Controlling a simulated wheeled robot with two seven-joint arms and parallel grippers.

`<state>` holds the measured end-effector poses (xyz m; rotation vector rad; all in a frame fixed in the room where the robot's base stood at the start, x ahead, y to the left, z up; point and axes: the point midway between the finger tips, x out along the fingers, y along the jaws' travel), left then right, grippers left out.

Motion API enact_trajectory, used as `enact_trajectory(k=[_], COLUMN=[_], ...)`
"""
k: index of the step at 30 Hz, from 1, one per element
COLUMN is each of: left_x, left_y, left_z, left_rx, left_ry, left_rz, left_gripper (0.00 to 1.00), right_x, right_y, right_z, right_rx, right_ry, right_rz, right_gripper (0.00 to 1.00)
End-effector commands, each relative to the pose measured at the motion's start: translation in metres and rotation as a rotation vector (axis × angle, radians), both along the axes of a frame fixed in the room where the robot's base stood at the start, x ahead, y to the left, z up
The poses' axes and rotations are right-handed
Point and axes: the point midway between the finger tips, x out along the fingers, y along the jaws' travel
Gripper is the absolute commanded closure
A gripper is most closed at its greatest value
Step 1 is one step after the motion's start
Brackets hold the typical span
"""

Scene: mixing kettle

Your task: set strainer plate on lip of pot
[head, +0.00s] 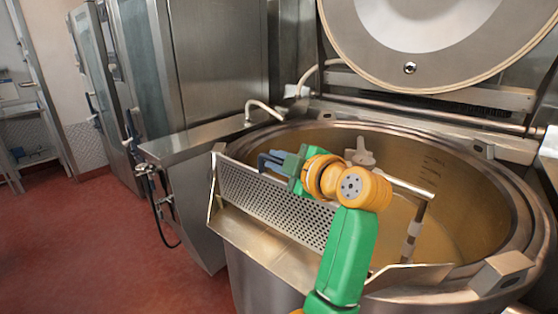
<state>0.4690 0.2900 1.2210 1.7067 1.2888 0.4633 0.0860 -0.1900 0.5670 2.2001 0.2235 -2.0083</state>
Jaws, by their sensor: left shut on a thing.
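The strainer plate (262,200) is a perforated metal sheet with a bar along its upper edge. It stands steeply at the front left of the pot (495,200), just above the pouring lip (265,245). The picture does not clearly show whether its lower edge touches the lip. My left gripper (264,162), with blue-grey fingers, is at the plate's upper edge and shut on it. My green and yellow left arm hides the plate's right part and some of the lip. My right gripper is not in view.
The pot's round lid (420,40) is raised at the back. A mixing arm (412,230) stands inside the pot, in pale liquid. A faucet (265,108) and a steel console (200,140) are at the pot's left. Red floor (100,240) is clear at left.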

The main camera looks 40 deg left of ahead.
Motion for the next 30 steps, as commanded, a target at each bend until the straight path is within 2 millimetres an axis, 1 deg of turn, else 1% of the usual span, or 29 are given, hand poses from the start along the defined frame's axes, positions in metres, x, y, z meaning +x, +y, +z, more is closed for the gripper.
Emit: enact_trajectory(k=[15,25,30], left_x=[0.0,0.0,0.0], left_y=[0.0,0.0,0.0], left_z=[-0.02,-0.02,-0.024], left_rx=[0.003,0.003,0.004], left_ry=[-0.004,-0.004,-0.003], left_rz=[0.0,0.0,0.0], left_gripper=[1.0,1.0,1.0], right_x=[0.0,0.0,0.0], right_y=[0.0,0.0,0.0], right_z=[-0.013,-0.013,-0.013], right_rx=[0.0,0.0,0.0], right_ry=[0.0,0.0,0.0], right_rz=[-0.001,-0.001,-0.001], right_gripper=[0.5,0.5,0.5])
